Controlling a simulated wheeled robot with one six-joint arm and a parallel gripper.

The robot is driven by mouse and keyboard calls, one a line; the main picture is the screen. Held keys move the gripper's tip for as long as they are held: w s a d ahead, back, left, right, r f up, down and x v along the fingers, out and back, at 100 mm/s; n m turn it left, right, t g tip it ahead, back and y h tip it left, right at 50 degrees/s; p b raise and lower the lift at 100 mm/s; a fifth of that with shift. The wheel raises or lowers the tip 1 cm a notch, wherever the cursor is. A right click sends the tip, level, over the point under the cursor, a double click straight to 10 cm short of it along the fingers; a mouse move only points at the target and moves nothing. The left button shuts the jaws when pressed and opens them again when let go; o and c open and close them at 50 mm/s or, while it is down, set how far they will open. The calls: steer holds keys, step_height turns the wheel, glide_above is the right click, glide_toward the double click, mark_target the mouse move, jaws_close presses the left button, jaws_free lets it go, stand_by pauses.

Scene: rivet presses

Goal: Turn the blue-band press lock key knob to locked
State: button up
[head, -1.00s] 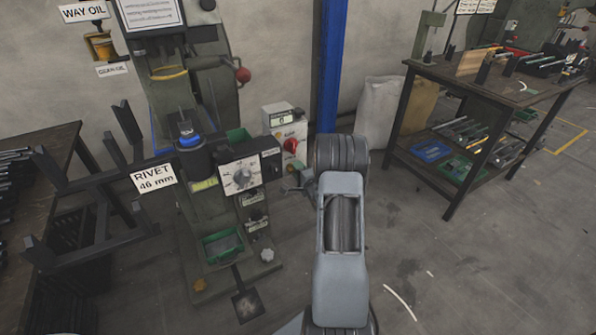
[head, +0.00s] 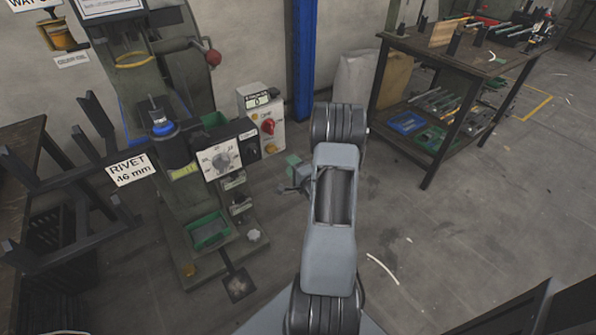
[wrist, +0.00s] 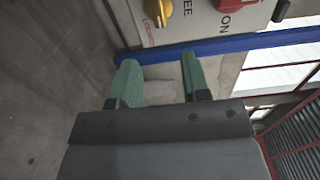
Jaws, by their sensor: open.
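The press (head: 190,165) stands at left, with blue on its frame and a blue ring (head: 163,128) around its tooling. Beside it, a pale control box (head: 250,112) carries a counter, a red knob (head: 268,127) and a yellow knob (head: 270,147) below. In the wrist view, the yellow knob (wrist: 157,10) sits by lettering ending in "EE", and the red knob (wrist: 232,4) by "ON". The yellow knob's exact setting is unclear. My gripper (wrist: 159,60) is open and empty, its green fingers pointing toward the box and apart from the knobs. It shows small in the head view (head: 298,172).
A dial box (head: 222,158) and green trays are on the press. A dark rack (head: 75,205) with a rivet sign is at left. A blue post (head: 302,60) stands behind the control box. A workbench (head: 440,50) is at back right. Floor at right is open.

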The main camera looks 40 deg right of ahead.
steer(key=shift+s+a, duration=0.2)
steer(key=shift+s, duration=0.85)
steer(key=shift+s+a, duration=0.15)
steer(key=shift+s, duration=0.85)
steer(key=s+d+f+n+g+h+p, duration=0.1)
steer(key=s+d+f+n+g+p, duration=0.1)
steer(key=s+f+n+g, duration=0.55)
steer(key=s+a+r+n+g+y+p, duration=0.1)
steer(key=a+r+n+p, duration=0.3)
steer(key=r, duration=1.2)
steer(key=s+a+r+n+g+y+p, duration=0.1)
steer(key=a+r+n+g+p, duration=0.2)
steer(key=a+r+p, duration=0.8)
steer(key=s+a+r+n+g+y+p, duration=0.1)
steer(key=a+r+n+p, duration=0.4)
steer(key=a+r, duration=0.9)
step_height(320, 180, up, 7)
steer(key=s+g+p, duration=0.1)
steer(key=p, duration=0.1)
steer(key=shift+f+g+y+p, duration=0.2)
steer(key=shift+g+y+p, duration=0.1)
steer(key=shift+g+y, duration=0.1)
